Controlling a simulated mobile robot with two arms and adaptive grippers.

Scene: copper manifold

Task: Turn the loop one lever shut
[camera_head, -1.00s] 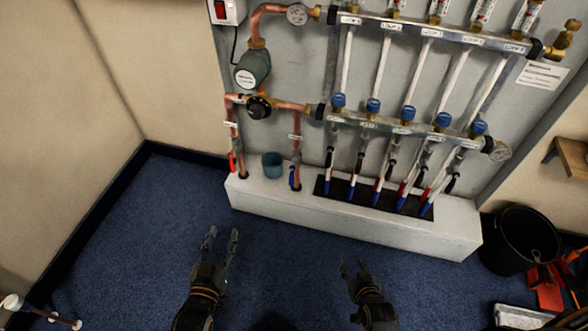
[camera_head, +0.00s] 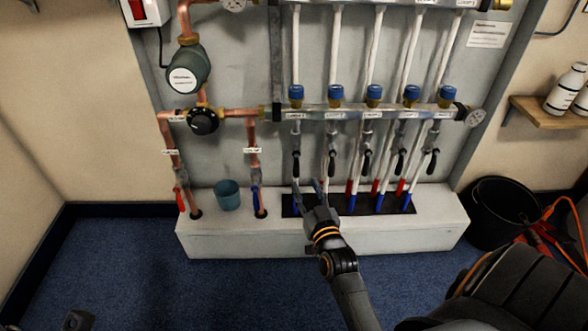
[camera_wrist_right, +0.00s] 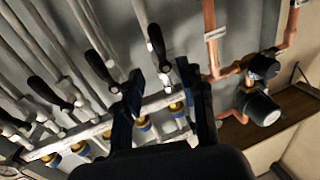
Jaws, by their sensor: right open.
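The loop one lever (camera_head: 296,163) is the leftmost black lever under the lower manifold bar (camera_head: 350,112) in the head view. It hangs down, roughly in line with its pipe. My right gripper (camera_head: 307,187) is open just below it, fingers pointing up toward the wall. In the right wrist view the picture is turned over, and the rightmost black lever (camera_wrist_right: 158,48) shows in the gap between the open fingers (camera_wrist_right: 165,100). Nothing is held, and I cannot tell whether a finger touches the lever.
More black levers (camera_head: 332,163) hang in a row to the right. Copper pipes (camera_head: 253,150) with a blue handle (camera_head: 256,200) and a teal cup (camera_head: 228,195) are on the left. The white ledge (camera_head: 230,240) juts out below. A black bucket (camera_head: 503,215) stands at right.

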